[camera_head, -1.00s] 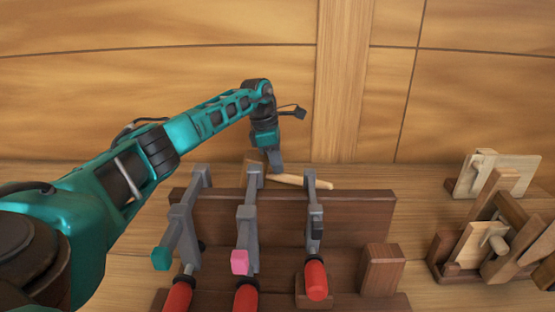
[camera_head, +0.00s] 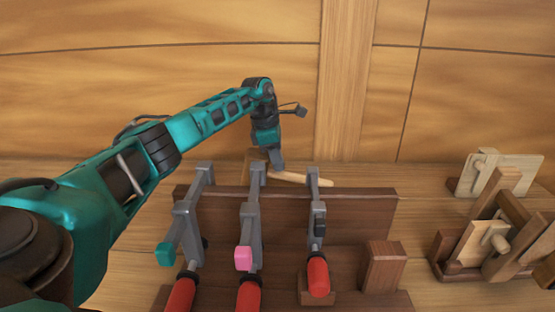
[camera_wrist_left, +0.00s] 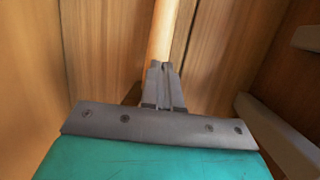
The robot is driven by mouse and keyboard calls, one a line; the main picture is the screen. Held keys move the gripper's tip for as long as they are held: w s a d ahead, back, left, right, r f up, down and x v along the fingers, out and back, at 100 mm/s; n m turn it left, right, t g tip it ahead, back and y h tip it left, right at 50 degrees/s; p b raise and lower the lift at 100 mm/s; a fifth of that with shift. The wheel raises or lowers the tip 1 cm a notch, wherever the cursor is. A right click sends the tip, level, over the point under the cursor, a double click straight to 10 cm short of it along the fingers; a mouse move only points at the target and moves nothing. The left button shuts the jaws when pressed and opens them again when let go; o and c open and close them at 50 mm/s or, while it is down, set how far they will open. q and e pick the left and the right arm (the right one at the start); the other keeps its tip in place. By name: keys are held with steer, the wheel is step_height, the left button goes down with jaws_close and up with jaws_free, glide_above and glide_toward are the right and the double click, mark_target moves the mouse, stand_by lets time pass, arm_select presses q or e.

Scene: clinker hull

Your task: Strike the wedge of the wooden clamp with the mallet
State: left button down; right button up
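The mallet lies on the bench behind a dark board; its pale handle (camera_head: 312,181) points right and its head (camera_head: 256,160) is partly hidden by my gripper. My left gripper (camera_head: 276,167) points down at the mallet, close to the head. In the left wrist view its fingers (camera_wrist_left: 164,88) are close together at the handle (camera_wrist_left: 162,30); whether they grip it I cannot tell. At the right stand a pale wooden clamp (camera_head: 512,172) with a peg and a darker wooden assembly (camera_head: 510,215) with a pale block and peg. I cannot tell which piece is the wedge. My right gripper is not in view.
In front of the mallet stands a dark wooden rack (camera_head: 360,205). It holds metal clamps with red handles, including a teal-tipped one (camera_head: 185,225), a pink-tipped one (camera_head: 250,220) and a black-padded one (camera_head: 316,220). A planked wall (camera_head: 200,80) rises close behind the bench.

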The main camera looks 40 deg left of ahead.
mark_target(273, 171)
arm_select(q)
steer(key=c, duration=1.8)
jaws_free()
steer(key=f, duration=0.1)
steer(key=s+f, duration=0.1)
steer(key=shift+s+a+f+g, duration=0.15)
steer(key=shift+a+f+g, duration=0.1)
steer(key=shift+f+g, duration=0.15)
steer(key=shift+c, duration=0.2)
steer(key=o, duration=0.5)
steer(key=shift+d, duration=0.1)
steer(key=shift+o, duration=0.2)
steer(key=r+p, duration=0.4)
steer(key=r, duration=0.1)
steer(key=w+r+p, duration=0.1)
steer(key=r+p, duration=0.2)
steer(key=shift+a, duration=0.25)
steer(key=shift+f, duration=0.1)
